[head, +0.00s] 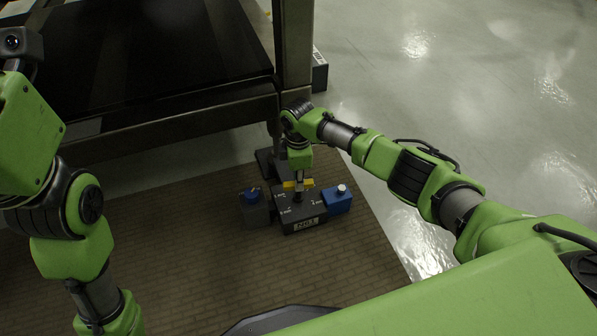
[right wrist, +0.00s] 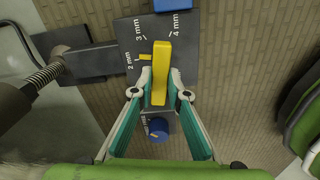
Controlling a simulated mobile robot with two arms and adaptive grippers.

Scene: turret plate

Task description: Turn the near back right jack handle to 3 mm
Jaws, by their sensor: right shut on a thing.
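The jack box (head: 300,222) is a dark block with a label plate on its front, standing on the floor near the frame's leg. Its yellow handle (right wrist: 161,72) shows from above in the right wrist view, with 2 mm, 3 mm and 4 mm marks around it. A small yellow pointer tab (right wrist: 145,57) sticks out to the left, beside the 2 mm mark. My right gripper (right wrist: 162,88) is shut on the handle, one finger on each side. In the head view my right gripper (head: 299,184) comes down from above onto the box. My left arm shows at the left; its fingers are out of view.
A blue box (head: 338,203) with a white knob sits right of the jack box. A dark block (head: 257,213) with a blue knob (head: 252,194) sits left. The frame's dark leg (head: 294,50) and beam (head: 160,118) stand behind. Brown floor in front is clear.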

